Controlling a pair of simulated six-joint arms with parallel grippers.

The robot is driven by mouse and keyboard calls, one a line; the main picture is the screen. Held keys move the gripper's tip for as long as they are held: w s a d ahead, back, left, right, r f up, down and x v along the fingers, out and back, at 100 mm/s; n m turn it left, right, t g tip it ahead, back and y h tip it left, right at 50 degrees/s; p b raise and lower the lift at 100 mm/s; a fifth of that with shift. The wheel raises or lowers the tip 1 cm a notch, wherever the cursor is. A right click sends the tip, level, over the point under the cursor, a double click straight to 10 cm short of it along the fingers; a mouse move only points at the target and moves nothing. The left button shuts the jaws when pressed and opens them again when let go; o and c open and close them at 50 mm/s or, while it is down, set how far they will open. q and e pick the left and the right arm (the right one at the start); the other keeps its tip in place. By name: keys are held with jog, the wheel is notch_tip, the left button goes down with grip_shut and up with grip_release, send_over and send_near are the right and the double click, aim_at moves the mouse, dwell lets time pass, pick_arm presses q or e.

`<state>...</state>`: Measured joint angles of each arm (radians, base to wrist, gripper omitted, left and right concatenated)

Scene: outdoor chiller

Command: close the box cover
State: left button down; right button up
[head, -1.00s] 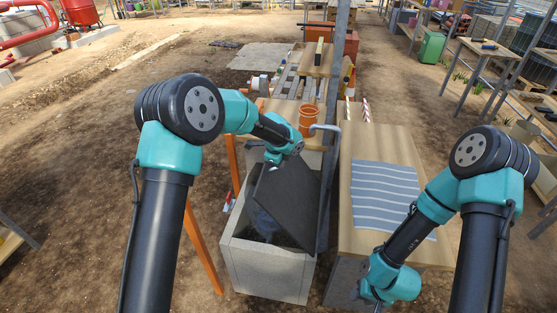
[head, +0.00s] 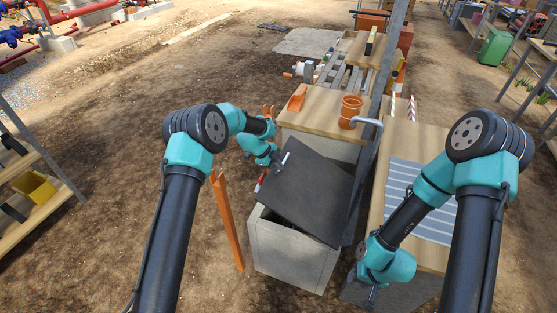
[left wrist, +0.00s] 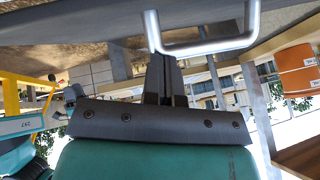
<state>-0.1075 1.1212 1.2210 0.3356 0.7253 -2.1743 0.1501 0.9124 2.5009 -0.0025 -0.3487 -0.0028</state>
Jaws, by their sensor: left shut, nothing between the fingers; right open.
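The box (head: 290,256) is a pale grey bin standing on the dirt in the head view. Its dark grey cover (head: 308,195) lies tilted over the opening, with a dark gap showing at the front left. My left gripper (head: 280,161) is at the cover's far left edge, beside a small pale bar; I cannot tell whether they touch. In the left wrist view my left gripper (left wrist: 166,78) is shut and empty, just below a bent silver handle (left wrist: 205,47). My right gripper (head: 371,298) is low at the right, away from the cover, and open; its fingers are small here.
A wooden table with a striped cloth (head: 421,190) stands right of the box. Behind the box, a wooden top (head: 325,104) carries an orange pot (head: 350,110). A grey post (head: 372,150) stands close at the cover's right. An orange leg (head: 226,220) stands left of the box.

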pick_arm(q)
jog(key=shift+h, duration=0.5)
jog(key=a+f, duration=0.2)
jog(key=f, duration=0.3)
jog(key=w+a+f, duration=0.1)
jog(key=a+f, duration=0.1)
jog(key=f, duration=0.3)
jog(key=a+f, duration=0.2)
jog(key=f, duration=0.3)
jog(key=shift+w+f, duration=0.4)
jog(key=shift+a+f, duration=0.15)
jog(key=shift+f, duration=0.6)
jog(key=shift+s+f, duration=0.1)
jog(key=shift+r, duration=0.45)
jog(key=w+a+f+v, duration=0.1)
jog(key=v, duration=1.2)
jog(key=shift+s+a, duration=0.2)
jog(key=shift+a, duration=0.1)
jog(key=shift+f, duration=0.15)
jog(key=shift+d, duration=0.1)
